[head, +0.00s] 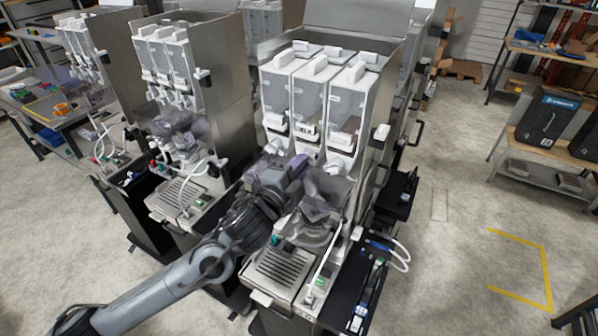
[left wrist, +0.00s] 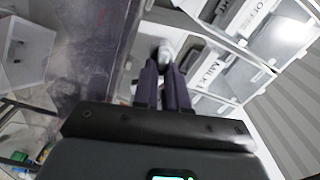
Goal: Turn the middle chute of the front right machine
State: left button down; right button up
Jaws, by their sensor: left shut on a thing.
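The front right machine (head: 340,55) stands in the middle of the head view, with three clear canisters in a row. The middle canister (head: 310,95) has a white front with a label. My left gripper (head: 299,163) reaches in from below and is just under this canister. In the left wrist view its two dark fingers (left wrist: 165,72) are close together on a small pale chute (left wrist: 165,50). The fingers hide most of the chute in the head view. The right canister's white chute (head: 338,168) shows beside the gripper. My right gripper is not in view.
Clear plastic mixing bowls (head: 325,190) sit close below and beside the gripper. A drip tray (head: 277,272) lies below. A second machine (head: 180,70) stands to the left. Open floor (head: 455,180) and a shelf with a black box (head: 548,115) are at the right.

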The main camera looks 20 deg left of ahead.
pick_arm(q)
jog(key=m+b, duration=0.4)
jog(key=m, duration=0.1)
jog(key=f+m+b, duration=0.1)
jog(key=m+b, duration=0.2)
jog(key=shift+m, duration=0.3)
dwell(0.4)
jog(key=c, duration=1.2)
grip_release()
jog(key=shift+o, duration=0.2)
